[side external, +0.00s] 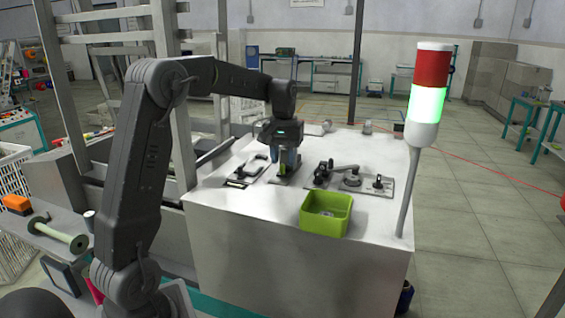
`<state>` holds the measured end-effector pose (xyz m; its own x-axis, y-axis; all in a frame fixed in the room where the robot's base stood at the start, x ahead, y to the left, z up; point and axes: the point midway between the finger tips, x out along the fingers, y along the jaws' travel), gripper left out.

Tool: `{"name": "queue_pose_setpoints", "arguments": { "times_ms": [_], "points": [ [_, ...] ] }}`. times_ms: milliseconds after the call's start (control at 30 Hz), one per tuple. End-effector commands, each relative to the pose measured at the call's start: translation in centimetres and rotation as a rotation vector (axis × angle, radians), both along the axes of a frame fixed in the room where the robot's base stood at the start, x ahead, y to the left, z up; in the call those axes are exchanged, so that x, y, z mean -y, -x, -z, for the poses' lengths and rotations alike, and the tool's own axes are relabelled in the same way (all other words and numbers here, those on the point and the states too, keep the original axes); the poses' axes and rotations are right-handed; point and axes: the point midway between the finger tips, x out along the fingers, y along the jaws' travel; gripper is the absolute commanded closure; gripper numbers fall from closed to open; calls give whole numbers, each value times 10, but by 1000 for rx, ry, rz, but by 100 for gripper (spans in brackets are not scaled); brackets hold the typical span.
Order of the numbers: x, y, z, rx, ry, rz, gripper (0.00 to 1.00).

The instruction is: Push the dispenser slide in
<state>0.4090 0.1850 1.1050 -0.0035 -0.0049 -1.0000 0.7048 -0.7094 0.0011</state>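A fixture with black clamps and a round disc (351,181) lies right of the gripper. A flat plate fixture (246,172) lies to the left. A green bin (326,214) stands at the front edge. A lit signal tower (427,90) rises at the right corner.

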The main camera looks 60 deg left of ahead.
Motion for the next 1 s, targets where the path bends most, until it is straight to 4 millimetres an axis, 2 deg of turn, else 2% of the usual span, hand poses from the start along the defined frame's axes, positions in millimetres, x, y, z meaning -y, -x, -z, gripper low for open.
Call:
{"name": "queue_pose_setpoints", "arguments": {
  "times_ms": [33,100,500,1000],
  "points": [
    [-3,-2,-10,19,-11,-5,64],
    [-3,-2,-16,18,-11,-5,64],
    [-3,-1,-50,11,-8,-5,64],
    [-2,0,-52,4,-6,-3,64]
  ]
}}
